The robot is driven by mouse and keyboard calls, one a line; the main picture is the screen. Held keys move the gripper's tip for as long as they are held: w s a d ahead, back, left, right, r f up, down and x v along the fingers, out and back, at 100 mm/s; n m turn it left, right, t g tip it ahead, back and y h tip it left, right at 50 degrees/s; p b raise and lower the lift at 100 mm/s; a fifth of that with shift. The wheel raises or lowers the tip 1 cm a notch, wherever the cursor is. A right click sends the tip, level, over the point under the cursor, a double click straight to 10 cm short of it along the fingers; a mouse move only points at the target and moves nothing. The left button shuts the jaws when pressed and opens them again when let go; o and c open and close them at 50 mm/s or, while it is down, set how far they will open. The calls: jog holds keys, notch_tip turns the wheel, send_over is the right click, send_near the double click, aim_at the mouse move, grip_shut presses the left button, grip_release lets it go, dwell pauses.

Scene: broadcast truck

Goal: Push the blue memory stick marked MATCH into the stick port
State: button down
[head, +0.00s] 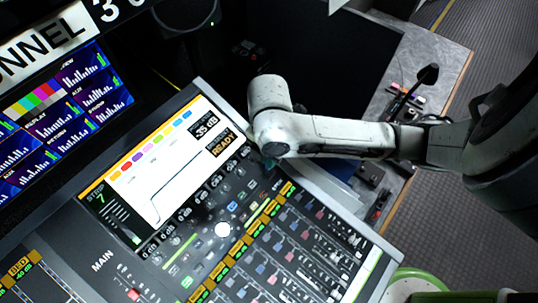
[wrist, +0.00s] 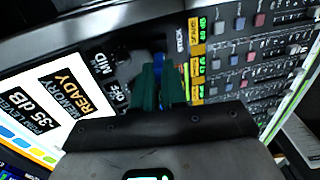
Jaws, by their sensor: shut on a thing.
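My gripper (wrist: 160,84) has dark green fingers shut on the blue memory stick (wrist: 159,61), whose blue end shows just beyond the fingertips in the wrist view. The marking on the stick cannot be read. The fingertips are low over the mixing console, right of its screen. A small dark label (wrist: 180,40) that seems to read STICK lies just beyond the stick. The port opening cannot be made out, and I cannot tell whether the stick touches it. In the head view my gripper (head: 269,163) is mostly hidden beneath my wrist, and the stick is not clear there.
The console screen (head: 160,165) reads READY. Rows of knobs and faders (head: 300,240) fill the panel to the right and front. Monitors (head: 60,100) stand at the left. A grey side desk (head: 425,65) with small items lies behind my arm. A green-rimmed round object (head: 415,283) is at lower right.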

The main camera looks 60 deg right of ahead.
jog(key=shift+f+b, duration=0.5)
jog(key=shift+f, duration=0.8)
jog(key=c, duration=1.1)
grip_release()
jog(key=shift+r, duration=0.1)
notch_tip(320, 180, up, 11)
jog(key=shift+f+p, duration=0.15)
jog(key=shift+p, duration=0.3)
